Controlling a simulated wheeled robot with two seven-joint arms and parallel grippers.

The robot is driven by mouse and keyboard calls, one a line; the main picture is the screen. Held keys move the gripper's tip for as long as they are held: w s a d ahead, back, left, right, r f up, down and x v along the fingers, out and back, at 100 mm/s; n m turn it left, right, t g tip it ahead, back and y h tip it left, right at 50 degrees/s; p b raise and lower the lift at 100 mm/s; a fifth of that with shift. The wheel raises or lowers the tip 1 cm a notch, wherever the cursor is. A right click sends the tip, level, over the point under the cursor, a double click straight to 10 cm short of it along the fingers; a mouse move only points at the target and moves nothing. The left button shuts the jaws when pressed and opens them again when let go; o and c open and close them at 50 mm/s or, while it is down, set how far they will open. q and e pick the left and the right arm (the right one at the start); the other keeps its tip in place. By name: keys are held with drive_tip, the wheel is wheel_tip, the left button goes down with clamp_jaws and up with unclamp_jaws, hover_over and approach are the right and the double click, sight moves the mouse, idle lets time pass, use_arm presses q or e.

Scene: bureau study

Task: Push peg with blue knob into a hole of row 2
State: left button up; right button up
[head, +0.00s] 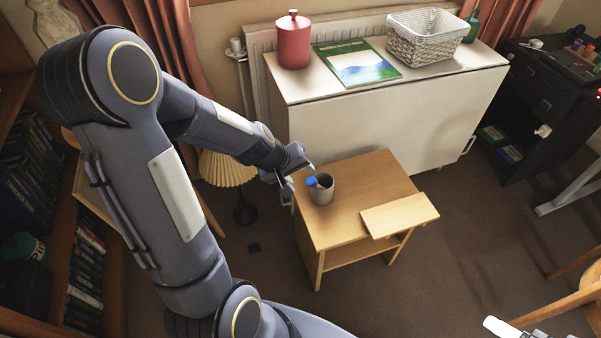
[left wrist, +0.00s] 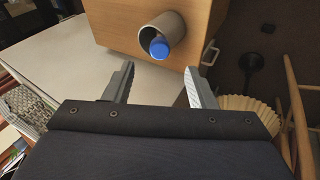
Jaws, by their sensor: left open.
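The peg's blue knob (head: 312,181) shows at the mouth of a grey cup (head: 322,192) on the small wooden table (head: 355,185). The peg's shaft is hidden inside the cup. My left gripper (head: 300,173) is open and empty, just beside and above the cup on its left. In the left wrist view, the blue knob (left wrist: 159,48) lies ahead of the spread fingers (left wrist: 160,78), roughly between them but not touched. A pale wooden board (head: 400,213) lies at the table's right front corner and overhangs the edge. No holes or rows can be made out on it.
A white cabinet (head: 375,130) stands behind the table, carrying a red canister (head: 293,40), a green-and-blue book (head: 356,63) and a white basket (head: 428,38). A pleated lamp (head: 228,168) stands left of the table. A wooden chair (head: 570,302) is at lower right. Floor in front is clear.

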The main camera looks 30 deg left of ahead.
sight(310, 181)
use_arm(q)
drive_tip(key=shift+b+x, duration=2.45)
drive_tip(key=shift+x, duration=2.3)
drive_tip(key=shift+r, duration=0.1)
drive_tip(key=c, duration=1.1)
drive_tip(key=shift+p+v, duration=3)
drive_tip(key=shift+v, duration=2.5)
drive_tip(key=shift+s, duration=0.1)
